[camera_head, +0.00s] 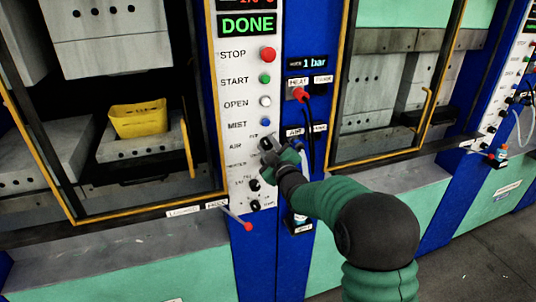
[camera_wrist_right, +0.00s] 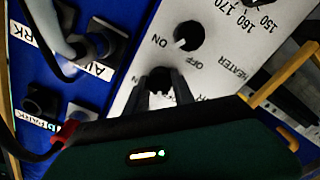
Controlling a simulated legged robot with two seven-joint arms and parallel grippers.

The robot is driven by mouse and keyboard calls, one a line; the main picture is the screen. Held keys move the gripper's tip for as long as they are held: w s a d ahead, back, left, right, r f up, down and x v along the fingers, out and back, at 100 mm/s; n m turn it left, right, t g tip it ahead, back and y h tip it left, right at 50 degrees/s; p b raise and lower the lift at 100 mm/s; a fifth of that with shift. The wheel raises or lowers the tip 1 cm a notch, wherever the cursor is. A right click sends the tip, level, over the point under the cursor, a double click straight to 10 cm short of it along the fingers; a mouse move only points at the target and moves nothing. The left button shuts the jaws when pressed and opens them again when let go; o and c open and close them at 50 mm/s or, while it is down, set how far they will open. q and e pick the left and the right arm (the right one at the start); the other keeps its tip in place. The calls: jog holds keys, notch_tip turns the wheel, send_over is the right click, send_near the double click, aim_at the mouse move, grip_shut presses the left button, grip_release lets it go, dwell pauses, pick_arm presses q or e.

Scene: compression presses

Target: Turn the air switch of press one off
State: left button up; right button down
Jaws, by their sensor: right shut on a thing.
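The white control panel (camera_head: 233,110) of the left press carries STOP, START, OPEN and MIST buttons, with the AIR label below them. My right gripper (camera_head: 268,148) is at the AIR row, and it hides most of the switch there. In the right wrist view, a black round air switch (camera_wrist_right: 160,77) sits between the two fingers of my right gripper (camera_wrist_right: 161,84), which are shut on it. Its pointer mark cannot be made out. The heater knob (camera_wrist_right: 188,36), with ON and OFF beside it, is close by and untouched. My left gripper is not in view.
A blue strip with hose connectors (camera_wrist_right: 93,45) and a red plug (camera_head: 299,93) lies right of the panel. A red-tipped lever (camera_head: 247,226) sticks out below. A yellow bin (camera_head: 138,118) sits inside the left press. A second press stands to the right.

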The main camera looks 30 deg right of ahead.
jog(key=shift+f, duration=0.15)
jog(key=shift+n, duration=0.3)
jog(key=c, duration=1.4)
grip_release()
jog(key=o, duration=0.3)
jog(key=shift+s+a, duration=0.15)
jog(key=shift+o, duration=0.2)
jog(key=shift+s+b, duration=0.3)
jog(key=shift+b, duration=0.05)
jog(key=b+v, duration=0.2)
jog(key=v, duration=1.4)
jog(key=shift+b, duration=0.35)
